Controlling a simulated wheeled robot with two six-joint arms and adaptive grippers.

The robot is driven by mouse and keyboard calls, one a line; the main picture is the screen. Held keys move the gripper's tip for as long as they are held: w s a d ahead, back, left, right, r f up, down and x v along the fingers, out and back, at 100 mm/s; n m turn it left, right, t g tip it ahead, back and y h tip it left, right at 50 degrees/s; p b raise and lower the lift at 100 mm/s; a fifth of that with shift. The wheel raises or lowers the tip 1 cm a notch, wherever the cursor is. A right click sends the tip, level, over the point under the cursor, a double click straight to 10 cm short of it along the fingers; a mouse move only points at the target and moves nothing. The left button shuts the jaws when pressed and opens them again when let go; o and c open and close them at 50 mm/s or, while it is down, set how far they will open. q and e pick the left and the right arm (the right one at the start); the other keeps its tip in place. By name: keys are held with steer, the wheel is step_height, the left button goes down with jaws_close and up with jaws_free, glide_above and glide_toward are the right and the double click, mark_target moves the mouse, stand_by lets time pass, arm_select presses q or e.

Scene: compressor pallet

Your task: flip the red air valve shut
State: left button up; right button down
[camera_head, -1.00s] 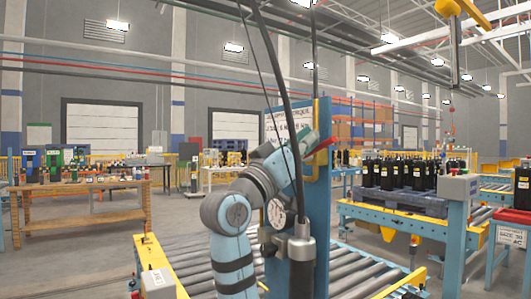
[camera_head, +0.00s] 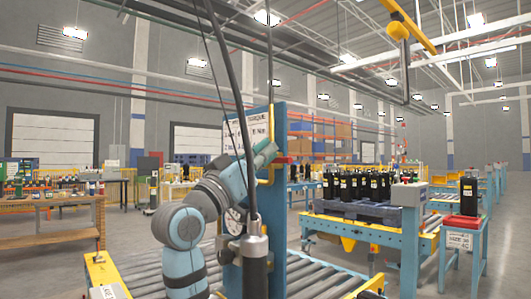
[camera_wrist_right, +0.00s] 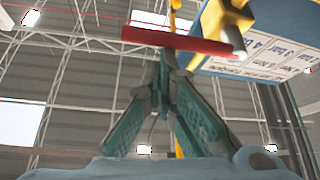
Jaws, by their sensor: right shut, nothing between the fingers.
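The red valve lever (camera_head: 284,160) sticks out to the right from a yellow pipe (camera_head: 271,118) on the blue panel (camera_head: 279,215). In the right wrist view the red lever (camera_wrist_right: 185,41) lies nearly level across the top, beside a yellow fitting (camera_wrist_right: 226,18). My right gripper (camera_head: 266,156) is at the lever in the head view. In the wrist view the right gripper (camera_wrist_right: 166,58) is shut and empty, its tips close to the lever's underside. I cannot tell if they touch. My left gripper is out of view.
A white sign (camera_head: 248,132) and a round gauge (camera_head: 234,221) are on the panel. A roller conveyor (camera_head: 310,281) runs beside its base. A blue pallet (camera_head: 362,210) bears several black bottles (camera_head: 357,185) to the right. Open floor lies behind.

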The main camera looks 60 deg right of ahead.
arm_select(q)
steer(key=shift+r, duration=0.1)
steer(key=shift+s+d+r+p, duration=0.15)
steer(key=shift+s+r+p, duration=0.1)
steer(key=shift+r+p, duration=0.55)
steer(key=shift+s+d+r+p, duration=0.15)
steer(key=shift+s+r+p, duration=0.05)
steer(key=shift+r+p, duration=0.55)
arm_select(e)
steer(key=w+a+f, duration=0.1)
steer(key=w+a, duration=0.2)
steer(key=a, duration=0.5)
steer(key=shift+a, duration=0.4)
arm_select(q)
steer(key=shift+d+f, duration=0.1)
arm_select(e)
steer(key=shift+f, duration=0.1)
